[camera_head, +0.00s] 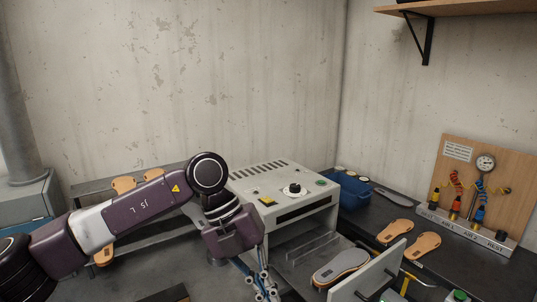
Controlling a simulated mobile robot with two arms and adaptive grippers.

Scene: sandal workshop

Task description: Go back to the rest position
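My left arm comes in from the left and bends down at the wrist. My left gripper (264,290) points down at the bottom edge, left of the open front of the grey machine. Its fingertips are cut off or hard to make out, so I cannot tell how far apart they are. I see nothing clearly held in it. My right gripper is not in view.
The grey machine (262,180) has its drawer pulled out, with a grey-topped sole (341,267) behind the front panel (369,276). Tan soles (394,231) lie on the dark bench at right, near a gauge board (482,190) and blue bin (349,191). A shelf rack stands behind my arm.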

